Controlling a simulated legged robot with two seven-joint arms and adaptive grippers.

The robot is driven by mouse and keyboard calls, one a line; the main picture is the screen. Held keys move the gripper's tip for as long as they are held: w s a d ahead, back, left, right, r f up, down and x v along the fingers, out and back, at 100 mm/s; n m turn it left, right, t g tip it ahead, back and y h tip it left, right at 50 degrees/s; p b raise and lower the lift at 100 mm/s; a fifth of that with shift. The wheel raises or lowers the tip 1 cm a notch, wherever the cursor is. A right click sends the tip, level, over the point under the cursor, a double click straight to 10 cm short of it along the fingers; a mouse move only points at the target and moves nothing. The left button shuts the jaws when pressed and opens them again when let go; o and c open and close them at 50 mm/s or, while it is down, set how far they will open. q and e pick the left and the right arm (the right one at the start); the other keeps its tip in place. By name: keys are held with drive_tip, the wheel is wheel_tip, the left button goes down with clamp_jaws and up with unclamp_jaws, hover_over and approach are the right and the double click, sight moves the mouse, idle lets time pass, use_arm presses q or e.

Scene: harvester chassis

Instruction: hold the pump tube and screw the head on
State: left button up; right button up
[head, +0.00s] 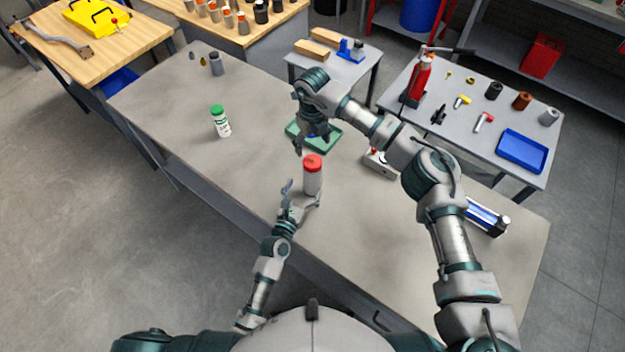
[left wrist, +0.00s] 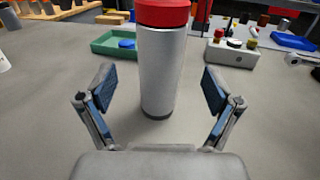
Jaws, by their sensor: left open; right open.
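The pump tube (head: 312,181) is a grey-white cylinder standing upright on the grey bench, with a red head (head: 312,162) on its top. In the left wrist view the tube (left wrist: 160,75) stands between the fingers, with gaps on both sides, and the red head (left wrist: 162,13) is cut off by the top edge. My left gripper (head: 302,190) is open around the tube's near side, not touching it as far as I see. My right gripper (head: 308,145) is open and empty, pointing down above and just behind the red head.
A green tray (head: 330,142) with a blue round piece lies behind the tube. A white bottle with green cap (head: 220,122) stands to the left. A grey box with knobs (head: 381,163) and a blue-and-white cylinder (head: 487,217) are to the right.

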sight(309, 179)
use_arm(q)
drive_tip(key=x, duration=0.6)
drive_tip(key=shift+w, duration=0.2)
